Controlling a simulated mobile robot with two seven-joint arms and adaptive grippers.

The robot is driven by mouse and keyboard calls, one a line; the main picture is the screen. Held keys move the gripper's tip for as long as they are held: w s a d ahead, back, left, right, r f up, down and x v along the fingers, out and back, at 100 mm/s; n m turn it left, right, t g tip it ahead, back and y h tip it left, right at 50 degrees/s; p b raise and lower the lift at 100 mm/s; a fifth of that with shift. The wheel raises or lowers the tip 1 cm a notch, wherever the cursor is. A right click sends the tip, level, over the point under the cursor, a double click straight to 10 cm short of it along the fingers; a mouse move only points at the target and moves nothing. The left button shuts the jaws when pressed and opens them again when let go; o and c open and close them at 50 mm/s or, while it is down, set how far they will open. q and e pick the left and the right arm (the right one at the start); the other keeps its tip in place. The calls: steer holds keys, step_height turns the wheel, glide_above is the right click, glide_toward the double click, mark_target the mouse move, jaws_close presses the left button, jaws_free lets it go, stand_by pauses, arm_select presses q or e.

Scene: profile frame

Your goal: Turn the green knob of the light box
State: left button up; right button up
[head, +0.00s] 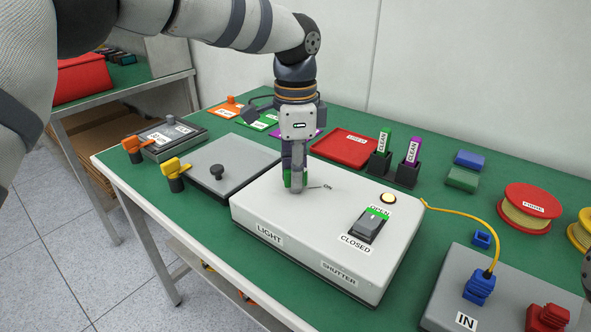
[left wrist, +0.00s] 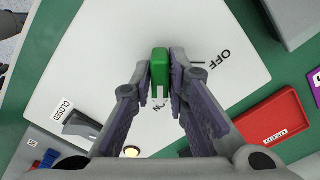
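The light box (head: 270,215) is a pale box with LIGHT and SHUTTER labels on the green table. Its green knob (left wrist: 159,68) shows in the left wrist view between the fingers of my left gripper (left wrist: 161,70). The fingers appear closed on its two sides. The knob's white-marked end is at the partly hidden ON label; the OFF label (left wrist: 225,62) is to the right. In the head view, my left gripper (head: 294,185) points down at the box and mostly hides the knob. The round lamp (head: 387,199) glows yellow. My right gripper is not clearly seen.
A black shutter switch (head: 368,226) stands on the box's right part. A grey box with a black knob (head: 217,172) is close on the left. A red tray (head: 344,148) lies behind. A yellow cable (head: 470,212) runs right to a blue plug (head: 479,287).

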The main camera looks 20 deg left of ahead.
arm_select(q)
jaws_close()
arm_select(e)
steer(key=shift+w+r, duration=0.1)
arm_select(q)
steer(key=n+p, duration=0.1)
steer(key=n, duration=0.2)
steer(key=shift+r, duration=0.15)
steer(key=n, duration=0.9)
steer(key=shift+n+p, duration=0.35)
steer(key=shift+n, duration=0.05)
steer(key=shift+f+n, duration=0.2)
steer(key=shift+n, duration=2.4)
arm_select(e)
steer(key=shift+w+r+t, duration=0.5)
steer(key=shift+w+r, duration=0.45)
steer(key=shift+w, duration=0.05)
arm_select(q)
steer(key=o, duration=0.7)
jaws_free()
